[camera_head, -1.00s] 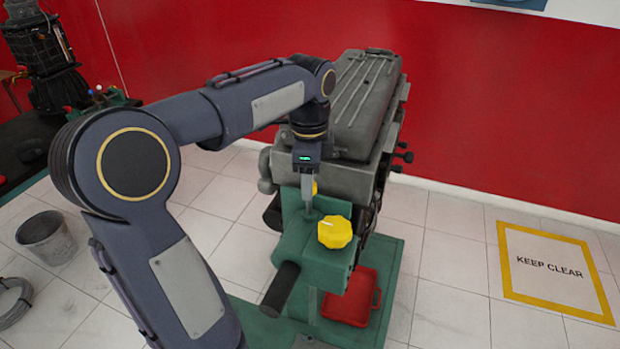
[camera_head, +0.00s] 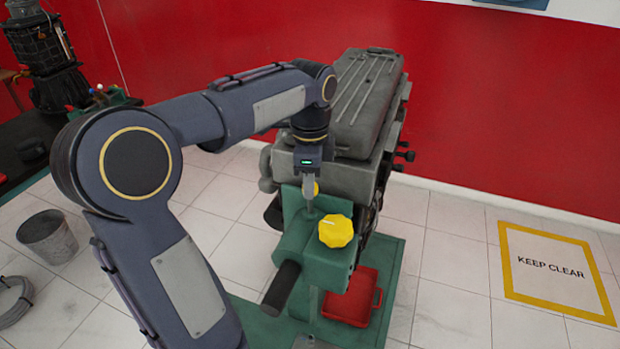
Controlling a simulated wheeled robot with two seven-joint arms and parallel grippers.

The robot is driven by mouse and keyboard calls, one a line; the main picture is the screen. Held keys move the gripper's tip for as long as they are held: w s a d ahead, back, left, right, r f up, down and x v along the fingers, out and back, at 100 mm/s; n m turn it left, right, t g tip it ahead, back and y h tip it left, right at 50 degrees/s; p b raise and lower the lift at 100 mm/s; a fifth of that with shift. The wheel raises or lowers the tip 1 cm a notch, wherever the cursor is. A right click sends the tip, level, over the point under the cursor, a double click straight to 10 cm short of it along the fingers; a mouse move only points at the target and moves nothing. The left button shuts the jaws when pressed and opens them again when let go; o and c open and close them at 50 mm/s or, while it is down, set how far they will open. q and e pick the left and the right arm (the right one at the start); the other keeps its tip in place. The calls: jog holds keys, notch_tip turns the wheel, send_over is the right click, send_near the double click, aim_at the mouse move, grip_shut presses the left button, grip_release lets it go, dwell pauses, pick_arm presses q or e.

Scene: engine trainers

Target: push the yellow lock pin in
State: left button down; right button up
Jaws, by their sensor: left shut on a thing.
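The yellow lock pin (camera_head: 316,188) shows as a small yellow piece at the top of the green gearbox-like housing (camera_head: 306,240), mostly hidden behind my fingers. My left gripper (camera_head: 309,200) points down at it from above and is shut on it. How deep the pin sits cannot be seen. A larger yellow lobed knob (camera_head: 336,231) sits on the housing just right of and below the fingers, apart from them. My right gripper is not in view.
The grey engine (camera_head: 364,105) stands behind the housing, on a green stand. A black handle (camera_head: 281,290) sticks out toward me. A red tray (camera_head: 354,298) lies below. A bucket (camera_head: 47,237) stands at left. The marked floor area (camera_head: 555,268) at right is clear.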

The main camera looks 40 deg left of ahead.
pick_arm(q)
notch_tip(320, 180, down, 4)
jog(key=shift+f+b, duration=0.1)
jog(key=shift+b, duration=0.85)
jog(key=shift+s+d, duration=0.1)
jog(key=c, duration=1.1)
grip_release()
jog(key=shift+r, duration=0.2)
jog(key=shift+r, duration=0.2)
